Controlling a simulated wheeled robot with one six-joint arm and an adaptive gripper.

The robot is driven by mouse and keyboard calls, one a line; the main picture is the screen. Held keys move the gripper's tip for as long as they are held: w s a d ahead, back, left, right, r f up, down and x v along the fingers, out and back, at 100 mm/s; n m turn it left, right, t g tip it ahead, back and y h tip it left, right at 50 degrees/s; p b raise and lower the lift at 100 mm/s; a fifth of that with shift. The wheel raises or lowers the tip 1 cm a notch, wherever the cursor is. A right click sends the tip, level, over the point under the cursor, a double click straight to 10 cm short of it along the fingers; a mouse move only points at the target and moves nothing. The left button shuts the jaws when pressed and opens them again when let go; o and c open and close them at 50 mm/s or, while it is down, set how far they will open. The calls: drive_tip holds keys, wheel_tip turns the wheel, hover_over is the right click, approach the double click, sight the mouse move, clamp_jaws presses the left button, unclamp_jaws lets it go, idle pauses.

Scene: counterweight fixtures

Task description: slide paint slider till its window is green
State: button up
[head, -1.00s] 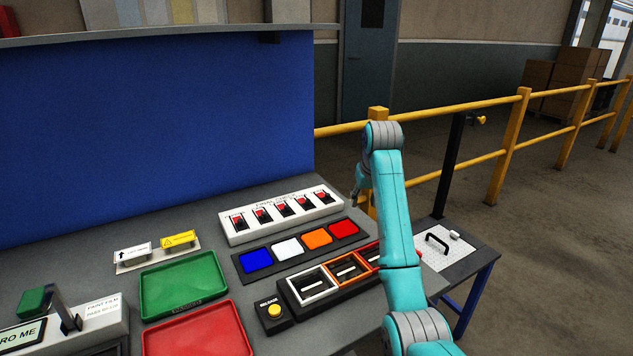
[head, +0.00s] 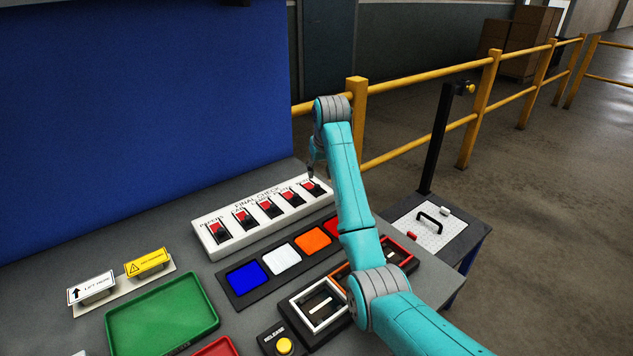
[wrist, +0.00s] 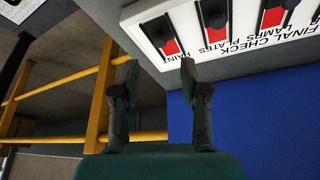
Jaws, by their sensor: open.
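The white final-check panel (head: 262,215) has a row of several sliders with dark knobs and red windows. The paint slider (head: 314,188) appears to be the one at the right end, and its window shows red, not green. In the wrist view the panel is upside down and this slider (wrist: 160,32) is at the left of the row. My gripper (head: 312,174) is over the panel's right end, close to that slider. In the wrist view my gripper (wrist: 159,71) is open and empty, its two fingers apart below the slider. Contact cannot be told.
A blue board (head: 130,120) stands behind the panel. In front lie a strip of coloured squares (head: 283,258), framed slots (head: 320,305) and a release button (head: 284,345). A green tray (head: 162,318) is at left. A yellow railing (head: 430,78) runs behind.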

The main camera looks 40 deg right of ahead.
sight(317, 185)
drive_tip(key=x, duration=0.6)
drive_tip(key=shift+w+f, duration=0.15)
drive_tip(key=shift+f, duration=0.25)
clamp_jaws()
